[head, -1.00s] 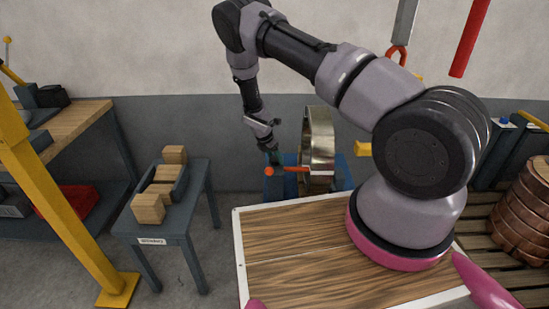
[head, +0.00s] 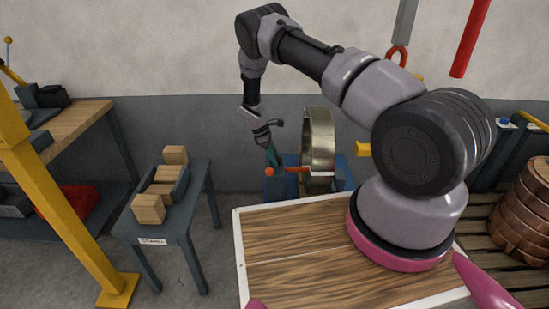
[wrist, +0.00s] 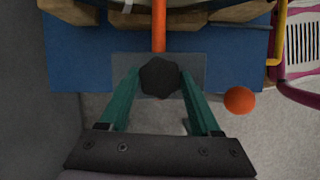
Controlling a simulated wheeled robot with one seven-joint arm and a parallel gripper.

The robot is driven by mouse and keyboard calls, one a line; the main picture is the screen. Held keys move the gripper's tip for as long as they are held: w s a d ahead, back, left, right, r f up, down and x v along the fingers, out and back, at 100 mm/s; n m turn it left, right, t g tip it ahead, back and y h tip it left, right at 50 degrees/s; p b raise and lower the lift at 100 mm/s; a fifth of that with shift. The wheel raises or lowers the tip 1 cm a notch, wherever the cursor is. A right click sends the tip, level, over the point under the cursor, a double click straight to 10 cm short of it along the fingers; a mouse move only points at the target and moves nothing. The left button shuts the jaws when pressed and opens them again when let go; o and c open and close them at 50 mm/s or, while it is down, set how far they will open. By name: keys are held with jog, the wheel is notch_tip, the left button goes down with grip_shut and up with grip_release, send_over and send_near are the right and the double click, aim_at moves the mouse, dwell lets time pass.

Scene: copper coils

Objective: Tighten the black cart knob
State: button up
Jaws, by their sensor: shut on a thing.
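The black cart knob (wrist: 160,77) is dark and lobed, and sits on a grey plate (wrist: 120,66) on the blue cart in the wrist view. My gripper (wrist: 160,84) has its green fingers on both sides of the knob and is shut on it. In the head view my gripper (head: 273,156) reaches down at the left end of the blue cart (head: 346,178). The knob cannot be made out there.
An orange bar (wrist: 159,25) runs by the knob, and an orange ball (wrist: 239,100) is right of the fingers. A metal coil (head: 318,140) stands on the cart. A small table (head: 190,205) with wooden blocks stands left.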

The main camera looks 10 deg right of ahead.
jog(key=m+g, duration=0.1)
jog(key=m, duration=0.2)
jog(key=m+g+y, duration=0.1)
jog(key=m, duration=0.2)
jog(key=shift+w, duration=0.2)
jog(key=m+y, duration=0.1)
jog(key=m, duration=0.3)
jog(key=m+g+y, duration=0.1)
jog(key=m, duration=0.1)
jog(key=shift+d+m+y, duration=0.25)
jog(key=shift+m+y, duration=0.05)
jog(key=shift+m, duration=0.1)
jog(key=m+y, duration=0.1)
jog(key=m, duration=0.2)
jog(key=m+y, duration=0.1)
jog(key=m, duration=0.2)
jog(key=shift+d, duration=0.15)
jog(key=m+t+y, duration=0.1)
jog(key=m, duration=0.2)
jog(key=m+y, duration=0.1)
jog(key=m, duration=0.3)
jog(key=shift+s+d+t, duration=0.1)
jog(key=shift+d+t, duration=0.05)
jog(key=shift+t, duration=0.25)
jog(key=o, duration=1.4)
jog(key=shift+c, duration=0.2)
jog(key=v, duration=1)
jog(key=shift+d+r, duration=0.3)
jog(key=shift+d, duration=0.1)
